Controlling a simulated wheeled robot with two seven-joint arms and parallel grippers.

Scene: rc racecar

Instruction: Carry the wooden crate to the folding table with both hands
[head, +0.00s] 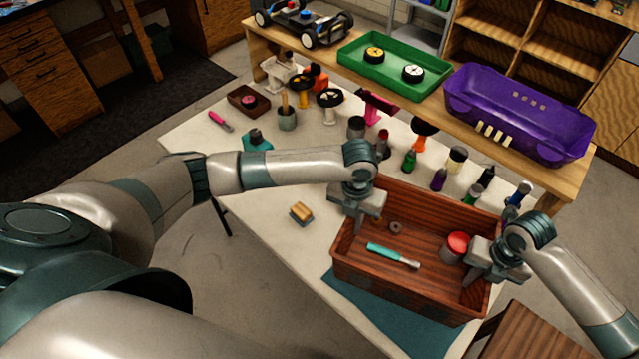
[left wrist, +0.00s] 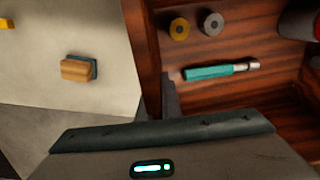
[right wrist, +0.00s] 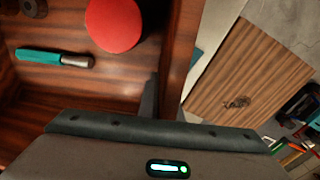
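The reddish-brown wooden crate (head: 412,285) is at the front right of the white-topped table (head: 255,215), over a teal mat (head: 345,290). I cannot tell whether it touches the mat. It looks about level. Inside are a teal-handled tool (head: 388,254), small rings (head: 396,227) and a red-lidded can (head: 456,247). My left gripper (head: 352,222) straddles the crate's left wall, fingers close against it; the wall also shows in the left wrist view (left wrist: 148,60). My right gripper (head: 474,274) is likewise on the right wall (right wrist: 178,50). Fingertips are partly hidden.
Several bottles (head: 410,160) stand behind the crate, near the raised wooden shelf (head: 390,90) with a purple tub (head: 515,112) and green tray (head: 393,66). A small wooden block (head: 301,213) lies left of the crate. A wooden surface (head: 525,335) is at lower right.

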